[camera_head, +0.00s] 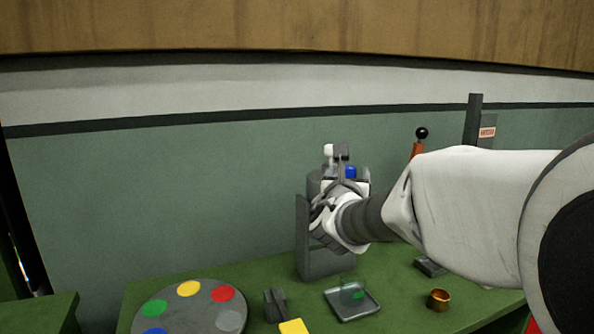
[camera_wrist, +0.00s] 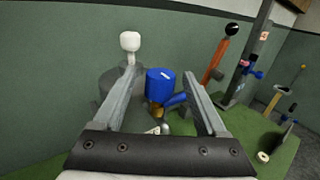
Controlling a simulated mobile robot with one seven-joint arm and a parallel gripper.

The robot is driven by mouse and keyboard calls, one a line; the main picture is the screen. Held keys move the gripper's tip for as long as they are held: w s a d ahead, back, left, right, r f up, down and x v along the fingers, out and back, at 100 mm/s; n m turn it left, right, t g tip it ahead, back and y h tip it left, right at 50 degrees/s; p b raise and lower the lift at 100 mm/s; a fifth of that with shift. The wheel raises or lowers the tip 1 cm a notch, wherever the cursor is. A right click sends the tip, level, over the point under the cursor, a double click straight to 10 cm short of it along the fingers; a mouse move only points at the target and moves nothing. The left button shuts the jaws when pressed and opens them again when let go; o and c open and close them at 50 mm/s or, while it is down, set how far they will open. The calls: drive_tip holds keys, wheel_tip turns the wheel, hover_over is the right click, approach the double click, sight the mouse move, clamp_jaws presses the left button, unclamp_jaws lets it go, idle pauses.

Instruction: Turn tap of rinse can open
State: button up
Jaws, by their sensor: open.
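The grey rinse can (camera_wrist: 115,84) stands against the green wall. In the head view it shows as a grey body (camera_head: 314,184) on a grey stand (camera_head: 325,262), partly hidden by my gripper. Its tap shows in the wrist view as a blue cap (camera_wrist: 160,86) with a blue lever (camera_wrist: 176,99) slanting to the right and a brass part below. The blue also shows in the head view (camera_head: 351,172). My gripper (camera_wrist: 161,74) is open, its fingers on either side of the blue cap; I cannot tell whether either touches it.
A white knob (camera_wrist: 130,42) rises beside the left finger. On the green bench are a shallow tray (camera_head: 337,296), a colour-spotted disc (camera_head: 190,308) and a brass cup (camera_head: 438,298).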

sight(349, 168)
drive_tip(key=shift+x, duration=1.75)
clamp_jaws()
